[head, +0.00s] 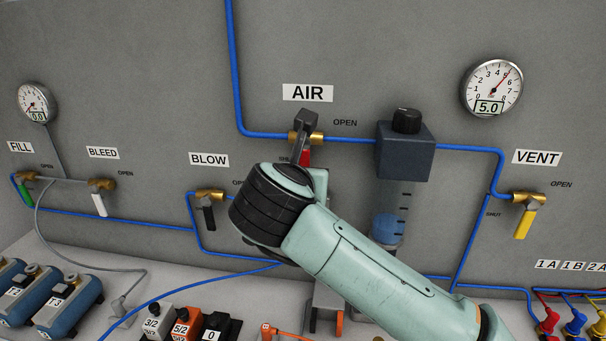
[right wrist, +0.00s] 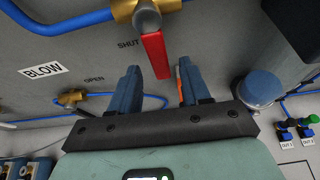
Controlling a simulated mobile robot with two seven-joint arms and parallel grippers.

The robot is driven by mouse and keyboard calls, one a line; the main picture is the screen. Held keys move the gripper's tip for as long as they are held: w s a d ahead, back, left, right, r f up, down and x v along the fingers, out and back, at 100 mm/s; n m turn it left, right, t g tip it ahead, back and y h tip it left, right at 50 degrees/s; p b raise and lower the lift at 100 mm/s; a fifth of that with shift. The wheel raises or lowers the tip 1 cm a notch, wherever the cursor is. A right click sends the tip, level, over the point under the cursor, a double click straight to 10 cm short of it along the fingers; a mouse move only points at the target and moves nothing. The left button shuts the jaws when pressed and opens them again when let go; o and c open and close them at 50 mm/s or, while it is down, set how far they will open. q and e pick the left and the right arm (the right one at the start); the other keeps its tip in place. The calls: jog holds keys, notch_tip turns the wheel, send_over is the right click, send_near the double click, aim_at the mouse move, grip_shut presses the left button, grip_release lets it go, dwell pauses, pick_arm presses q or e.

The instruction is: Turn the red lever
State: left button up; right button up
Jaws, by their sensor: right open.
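The red lever (right wrist: 155,55) hangs down from a brass valve (right wrist: 142,12) in the right wrist view, beside the word SHUT. In the head view, only a small red part of the lever (head: 305,157) shows below the AIR label, mostly hidden by my right arm. My right gripper (right wrist: 159,68) is open. Its two blue fingers stand left and right of the lever's lower end in the picture; I cannot tell whether either touches it. In the head view, my right arm hides much of the hand. My left gripper is in neither view.
Left of the AIR valve is the BLOW valve with a black lever (head: 208,218). To the right are a dark regulator with a bowl (head: 405,150) and the VENT valve's yellow lever (head: 525,223). Blue pipes (head: 235,70) run along the grey panel. A gauge (head: 492,87) reads 5.0.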

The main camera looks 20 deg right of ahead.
jog(key=v, duration=1)
jog(key=shift+p, duration=0.4)
